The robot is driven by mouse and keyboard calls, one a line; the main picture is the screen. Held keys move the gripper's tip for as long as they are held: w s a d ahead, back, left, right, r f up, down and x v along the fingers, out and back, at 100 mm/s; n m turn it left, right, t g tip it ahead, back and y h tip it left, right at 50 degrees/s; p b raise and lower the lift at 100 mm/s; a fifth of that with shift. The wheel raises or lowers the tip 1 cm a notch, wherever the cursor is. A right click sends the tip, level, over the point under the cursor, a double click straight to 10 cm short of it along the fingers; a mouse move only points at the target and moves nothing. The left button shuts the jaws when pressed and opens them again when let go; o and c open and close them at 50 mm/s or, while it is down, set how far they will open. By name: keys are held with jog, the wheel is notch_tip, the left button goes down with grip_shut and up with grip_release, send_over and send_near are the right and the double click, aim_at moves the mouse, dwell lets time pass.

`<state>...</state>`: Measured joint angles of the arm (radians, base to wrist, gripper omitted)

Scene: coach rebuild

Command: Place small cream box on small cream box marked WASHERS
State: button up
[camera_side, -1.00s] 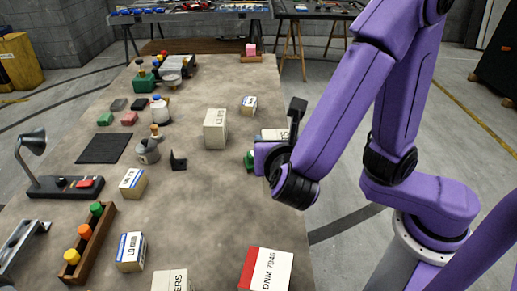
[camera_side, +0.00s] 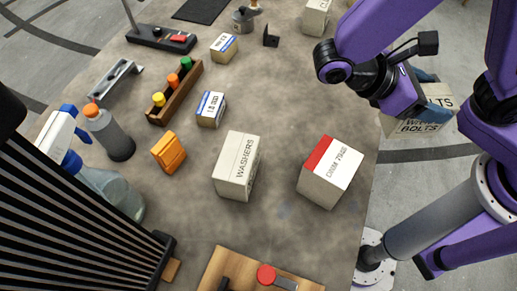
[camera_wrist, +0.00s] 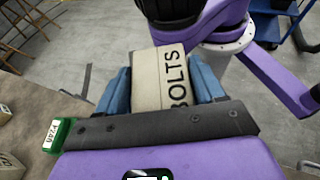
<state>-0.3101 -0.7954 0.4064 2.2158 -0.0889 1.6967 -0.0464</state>
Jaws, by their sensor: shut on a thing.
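A small cream box marked WASHERS (camera_side: 234,176) stands upright on the table in the side view, its label on the top and side faces hard to tell apart. My gripper (camera_wrist: 163,80) is shut on a cream box marked BOLTS (camera_side: 436,104). That box (camera_wrist: 146,82) sits between the blue fingers in the wrist view. In the side view my gripper (camera_side: 422,84) holds it out past the table's right edge, to the right of the WASHERS box and apart from it. Part of the held box is hidden by my arm.
A red-and-white box (camera_side: 332,172) stands right of the WASHERS box, between it and my gripper. An orange item (camera_side: 168,152), a blue-labelled box (camera_side: 211,109) and a spray bottle (camera_side: 110,188) are to the left. A wooden board (camera_side: 250,272) lies in front.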

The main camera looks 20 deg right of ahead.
jog(key=s+a+r+m+g+y, duration=0.3)
jog(key=s+a+m+g+y, duration=0.2)
jog(key=a+m+g+y, duration=0.5)
jog(key=w+a+r+m+t+y, duration=0.5)
jog(key=a+r+m+y, duration=0.5)
jog(key=m+y, duration=0.25)
jog(key=shift+w+a+f, duration=1.25)
jog(key=shift+a+f, duration=0.7)
jog(key=shift+f, duration=0.2)
jog(key=shift+w+a+f, duration=1.2)
jog(key=shift+a+f, duration=0.8)
jog(key=shift+f, duration=0.2)
jog(key=shift+w+a+f, duration=1.25)
jog(key=shift+a+f, duration=0.7)
jog(key=shift+f, duration=0.2)
jog(key=shift+f, duration=0.1)
